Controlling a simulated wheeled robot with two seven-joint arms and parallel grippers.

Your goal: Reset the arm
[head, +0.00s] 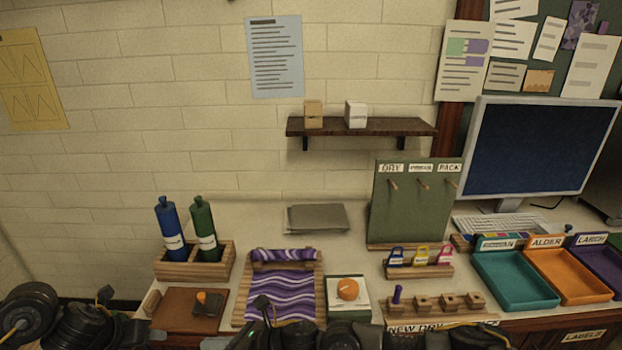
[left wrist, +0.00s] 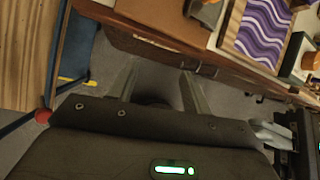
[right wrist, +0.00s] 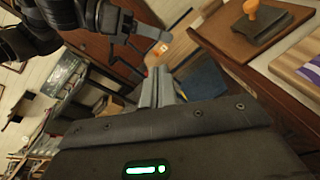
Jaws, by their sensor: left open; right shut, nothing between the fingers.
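My left gripper (left wrist: 157,72) is open in the left wrist view, with clear space between its two fingers. It is empty and in front of the table's front edge, over the floor. My right gripper (right wrist: 159,72) is shut with nothing between its fingers in the right wrist view, also off the front of the table. Dark links of both my arms show along the bottom of the head view. The fingertips are hard to make out there.
The table holds a purple marbled sheet (head: 275,292), a brown board (head: 172,308), a bottle rack (head: 217,268) and an orange-knobbed block (head: 348,289). Teal (head: 500,285) and orange (head: 580,287) trays stand at right. A blue-framed structure (left wrist: 72,45) is left of my left gripper.

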